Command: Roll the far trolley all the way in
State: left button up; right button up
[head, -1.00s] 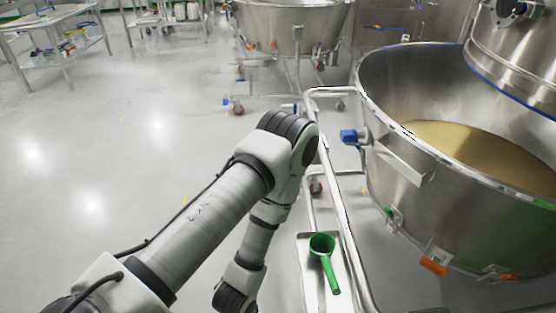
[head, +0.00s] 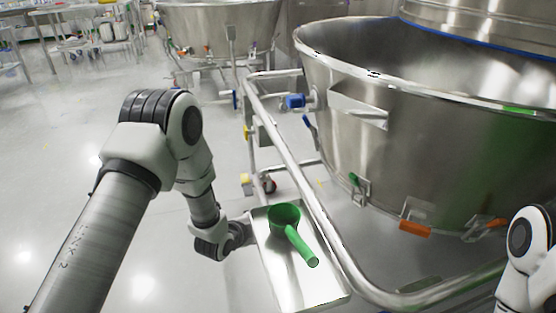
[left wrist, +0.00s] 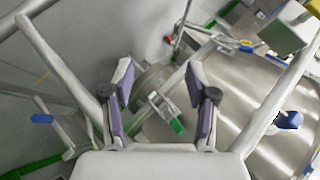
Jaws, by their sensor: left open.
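Two steel bowl trolleys show in the head view. The far trolley (head: 220,22) stands at the top, cut off by the frame edge. The near trolley (head: 440,150) fills the right side and has a tubular rail (head: 297,172) along its left. My left arm reaches down beside this rail; its gripper is hidden in the head view behind the tray. In the left wrist view my left gripper (left wrist: 160,76) is open, with nothing held between its fingers. A steel bowl with clamps lies beyond the fingers. Part of my right arm shows at the right edge, its gripper out of frame.
A blue-handled valve (head: 293,101) sticks out from the near bowl. Steel tables (head: 68,22) stand at the far left. The floor on the left is clear.

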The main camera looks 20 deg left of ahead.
aim_at(279, 142)
pick_arm(q)
jog(key=w+r+m+t, duration=0.1)
jog(key=w+r+m, duration=0.1)
jog(key=w+r, duration=0.2)
jog(key=w+r+m+t, duration=0.2)
jog(key=w+r+m, duration=0.1)
jog(key=r, duration=0.4)
jog(key=w+r+m+t+h, duration=0.1)
jog(key=w+r+m+t, duration=0.1)
jog(key=w+r, duration=0.3)
jog(key=shift+a+r+m, duration=0.3)
jog(key=shift+r+m, duration=0.2)
jog(key=shift+r, duration=0.25)
jog(key=b+x, duration=0.1)
jog(key=x, duration=0.5)
jog(key=shift+w+d+f, duration=0.15)
jog(key=shift+w+f, duration=0.05)
jog(key=shift+w, duration=0.55)
jog(key=shift+c, duration=0.4)
grip_shut()
